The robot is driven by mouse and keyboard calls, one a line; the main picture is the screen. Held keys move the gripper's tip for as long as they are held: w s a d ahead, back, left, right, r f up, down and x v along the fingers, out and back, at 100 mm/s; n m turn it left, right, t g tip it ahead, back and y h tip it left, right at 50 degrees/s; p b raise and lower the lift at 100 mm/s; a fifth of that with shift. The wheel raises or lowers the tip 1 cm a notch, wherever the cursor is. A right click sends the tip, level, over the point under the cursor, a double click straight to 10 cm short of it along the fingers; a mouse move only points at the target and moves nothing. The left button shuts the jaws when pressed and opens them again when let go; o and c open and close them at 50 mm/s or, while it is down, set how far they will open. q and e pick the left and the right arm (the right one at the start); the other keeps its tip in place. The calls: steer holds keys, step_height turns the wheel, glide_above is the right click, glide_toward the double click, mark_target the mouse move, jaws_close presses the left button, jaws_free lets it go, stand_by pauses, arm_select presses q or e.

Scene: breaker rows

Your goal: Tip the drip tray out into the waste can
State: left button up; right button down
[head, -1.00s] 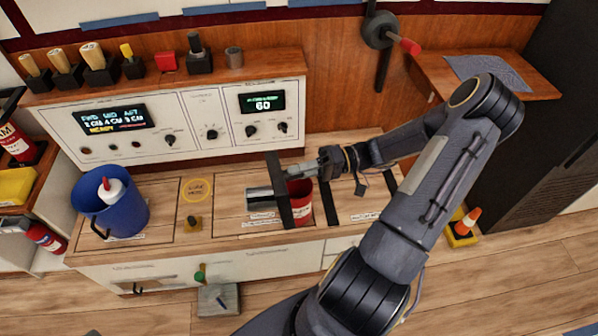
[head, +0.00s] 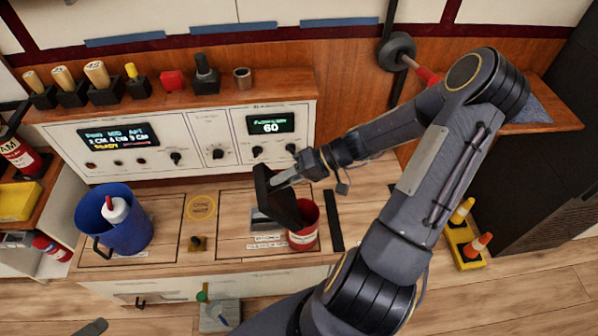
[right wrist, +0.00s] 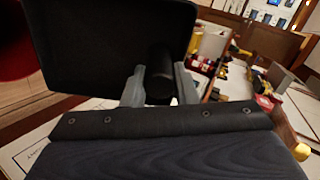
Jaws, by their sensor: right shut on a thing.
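The black drip tray (head: 277,196) is held tilted by my right gripper (head: 292,179), with its lower edge at the mouth of the red waste can (head: 304,228). In the right wrist view the dark tray (right wrist: 110,45) fills the upper left, and the gripper fingers (right wrist: 160,85) are shut on its round black handle. The red can also shows blurred at the left edge of the right wrist view (right wrist: 22,40). The tray hides part of the can's mouth, and I cannot see whether anything is pouring. My left gripper cannot be made out.
A blue jug (head: 128,232) with a white, red-tipped bottle inside stands at the counter's left. A control panel (head: 198,140) rises behind, with several stamps on its shelf. A dark strip (head: 333,220) lies right of the can. The counter between jug and can is mostly clear.

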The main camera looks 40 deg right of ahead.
mark_target(256, 187)
steer(key=a, duration=0.1)
steer(key=h+p, duration=0.1)
steer(key=w+a+g+p, duration=0.1)
steer(key=shift+w+a+r+h, duration=0.1)
steer(key=shift+a+r+h, duration=0.2)
steer(key=shift+a+h, duration=0.1)
steer(key=shift+w+a+f+g+h, duration=0.3)
steer(key=shift+w+a+f+h, duration=0.15)
steer(key=shift+a+f+h, duration=0.35)
steer(key=a+h+p, duration=0.1)
steer(key=p, duration=0.1)
steer(key=w+a+f+g+h+p, duration=0.1)
steer(key=p, duration=0.1)
steer(key=a+h+p, duration=0.1)
steer(key=shift+w+a+f+g+p, duration=0.1)
steer(key=shift+w+f+g+p, duration=0.1)
steer(key=shift+f+g+p, duration=0.15)
step_height(256, 187, down, 7)
steer(key=w+a+g+h+p, duration=0.1)
steer(key=a+g+h+p, duration=0.1)
steer(key=h+p, duration=0.2)
steer(key=shift+w+a+r+h+p, duration=0.15)
steer(key=shift+w+a+h+p, duration=0.15)
steer(key=shift+h+p, duration=0.15)
